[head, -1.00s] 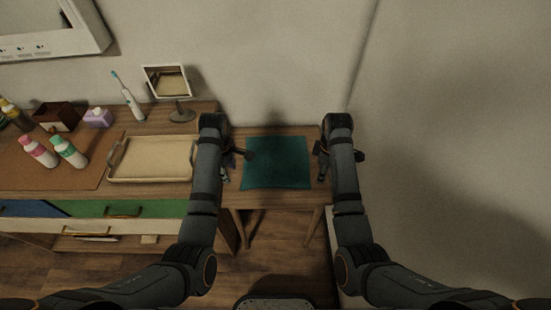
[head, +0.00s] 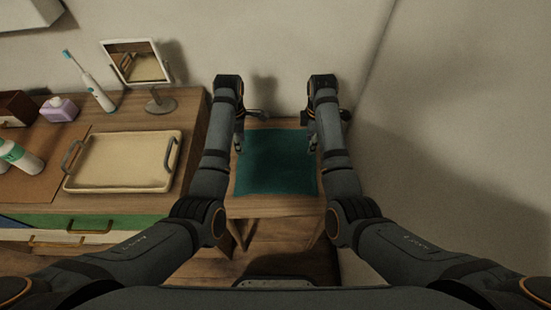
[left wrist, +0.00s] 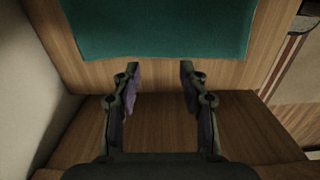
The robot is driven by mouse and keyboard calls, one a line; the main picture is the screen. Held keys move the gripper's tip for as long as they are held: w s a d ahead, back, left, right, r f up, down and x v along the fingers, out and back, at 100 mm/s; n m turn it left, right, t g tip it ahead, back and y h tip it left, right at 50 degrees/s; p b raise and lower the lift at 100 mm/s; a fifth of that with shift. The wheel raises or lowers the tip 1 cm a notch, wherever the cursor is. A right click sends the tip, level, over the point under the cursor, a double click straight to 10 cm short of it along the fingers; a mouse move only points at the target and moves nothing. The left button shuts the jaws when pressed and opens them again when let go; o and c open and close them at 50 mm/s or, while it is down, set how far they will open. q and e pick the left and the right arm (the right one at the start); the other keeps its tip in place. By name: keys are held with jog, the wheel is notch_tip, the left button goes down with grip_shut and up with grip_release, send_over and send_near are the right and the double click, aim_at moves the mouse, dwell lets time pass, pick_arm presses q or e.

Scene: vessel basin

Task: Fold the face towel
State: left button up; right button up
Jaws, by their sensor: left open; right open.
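The teal face towel (head: 276,165) lies flat and spread out on a small wooden table in the head view. My left gripper (head: 240,143) is above the towel's left edge in the head view. In the left wrist view its two fingers (left wrist: 160,70) are apart with nothing between them, just off the towel's edge over bare wood. My right gripper (head: 312,144) is at the towel's right edge, open, its fingertips partly hidden by the arm. Neither gripper holds the towel.
A cream tray (head: 124,160) with handles stands on the cabinet at left. A mirror (head: 140,66), a toothbrush (head: 92,82) and a purple box (head: 58,109) stand behind it. The wall (head: 450,120) is close on the right and behind the table.

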aim_at(243, 160)
pick_arm(q)
notch_tip(243, 160, down, 7)
jog(key=shift+s+f, duration=0.1)
jog(key=shift+s, duration=0.05)
pick_arm(e)
notch_tip(243, 160, down, 7)
jog(key=shift+s+f, duration=0.1)
jog(key=shift+s, duration=0.05)
pick_arm(q)
jog(key=shift+s, duration=0.1)
pick_arm(e)
jog(key=shift+s, duration=0.1)
